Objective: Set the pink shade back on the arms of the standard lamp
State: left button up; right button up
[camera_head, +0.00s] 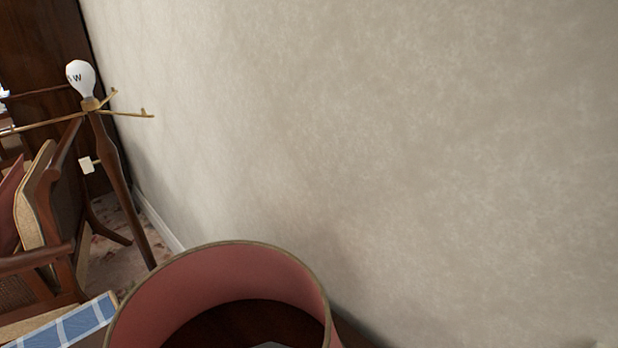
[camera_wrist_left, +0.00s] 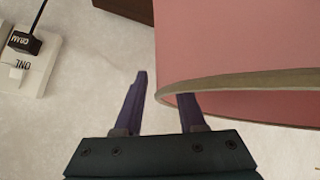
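The standard lamp (camera_head: 113,170) stands at the left in the head view, a slanting dark wooden pole with a bare white bulb (camera_head: 81,79) and thin brass arms (camera_head: 130,112) spreading below it. The pink shade (camera_head: 230,268) is at the bottom middle, its open top towards me and its lower part cut off. In the left wrist view the shade (camera_wrist_left: 245,40) fills the upper right. My left gripper (camera_wrist_left: 160,95) is open at its rim: one finger is outside with a gap, the other finger's tip is hidden behind the rim. My right gripper is not in view.
A blue checked item (camera_head: 75,325) lies at lower left. A plain wall (camera_head: 420,150) runs along the right. A socket with a plug (camera_wrist_left: 28,50) is in the wrist view. Dark wood shows inside the shade's opening.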

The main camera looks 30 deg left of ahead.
pick_arm(q)
jog(key=shift+c, duration=0.2)
grip_shut()
jog(key=shift+r, duration=0.1)
